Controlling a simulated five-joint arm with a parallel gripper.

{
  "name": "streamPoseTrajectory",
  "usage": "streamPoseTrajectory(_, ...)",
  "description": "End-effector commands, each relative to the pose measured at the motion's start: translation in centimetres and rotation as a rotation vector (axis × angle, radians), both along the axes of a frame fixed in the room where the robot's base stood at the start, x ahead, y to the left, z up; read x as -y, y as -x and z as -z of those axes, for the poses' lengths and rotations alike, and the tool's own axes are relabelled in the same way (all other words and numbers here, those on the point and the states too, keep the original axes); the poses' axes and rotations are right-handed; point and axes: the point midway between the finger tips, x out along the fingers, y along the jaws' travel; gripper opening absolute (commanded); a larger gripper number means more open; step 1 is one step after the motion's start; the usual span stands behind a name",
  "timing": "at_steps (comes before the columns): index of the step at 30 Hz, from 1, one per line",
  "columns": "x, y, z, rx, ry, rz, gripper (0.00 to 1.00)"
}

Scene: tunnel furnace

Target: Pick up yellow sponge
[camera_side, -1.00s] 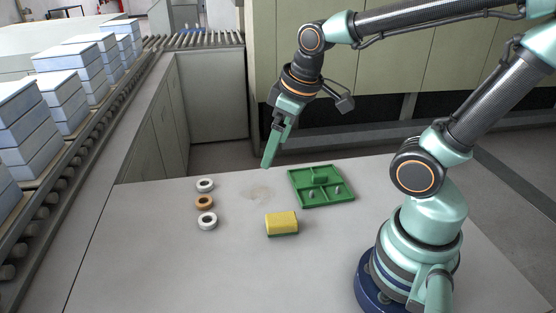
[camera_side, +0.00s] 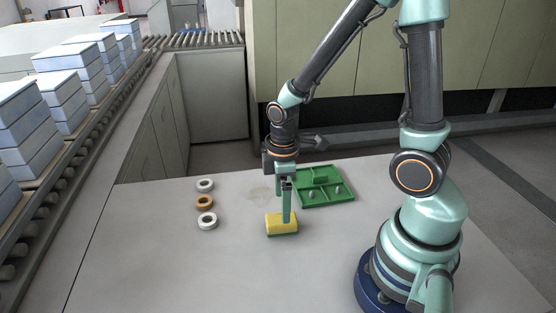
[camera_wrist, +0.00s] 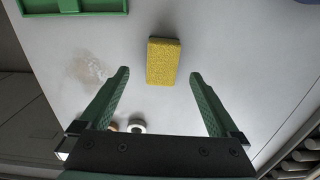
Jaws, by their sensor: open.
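The yellow sponge (camera_side: 275,224) lies on the grey table in the side view, with a green layer along its lower edge. It also shows in the wrist view (camera_wrist: 163,62), ahead of and between the lines of my two fingers. My gripper (camera_side: 286,218) points down at the sponge, and a finger overlaps it in the side view. In the wrist view my gripper (camera_wrist: 160,76) is open and empty, one green finger on each side, with gaps to the sponge. Whether the fingertips are beside or above the sponge I cannot tell.
A green divided tray (camera_side: 345,198) with small items lies behind and right of the sponge. Two white rings (camera_side: 207,221) (camera_side: 205,185) and an orange ring (camera_side: 204,202) lie to the left. A conveyor with stacked pale blocks (camera_side: 62,100) runs along the left. The front table is clear.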

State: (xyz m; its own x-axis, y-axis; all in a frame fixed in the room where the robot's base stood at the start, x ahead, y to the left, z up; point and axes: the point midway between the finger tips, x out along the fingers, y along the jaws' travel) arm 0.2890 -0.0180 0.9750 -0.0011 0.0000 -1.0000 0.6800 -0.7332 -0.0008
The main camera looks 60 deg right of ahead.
Motion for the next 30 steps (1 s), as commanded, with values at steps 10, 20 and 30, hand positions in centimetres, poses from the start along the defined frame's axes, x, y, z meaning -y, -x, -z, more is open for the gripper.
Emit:
streamPoseTrajectory(10,-0.2,0.2,2.2,-0.004,0.0,-0.001,0.97)
streamPoseTrajectory(20,-0.4,0.2,5.7,-0.001,0.0,0.0,0.97)
streamPoseTrajectory(30,-0.4,0.1,6.1,0.001,0.0,0.001,0.97)
